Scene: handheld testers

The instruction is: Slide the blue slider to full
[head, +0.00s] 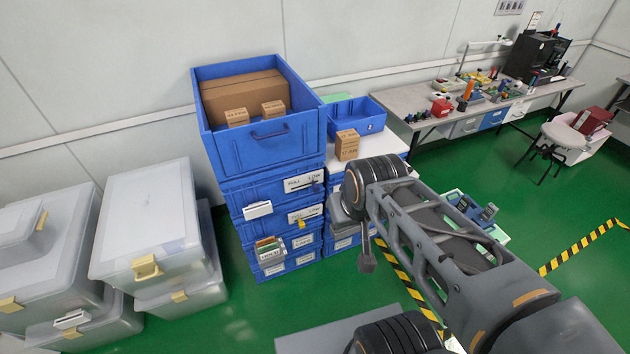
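My arm reaches in from the lower right and bends down at a dark ribbed joint. A dark grey tip (366,262), apparently part of my gripper, hangs below that joint in front of the blue crates. Its fingers are not clear, and I see nothing held in it.
Stacked blue crates (262,190) stand at the centre, the top one holding cardboard boxes (244,95). Clear lidded bins (150,225) fill the left. A workbench (420,99) with tools and a white chair (565,138) are at the back right. Green floor is open at the right.

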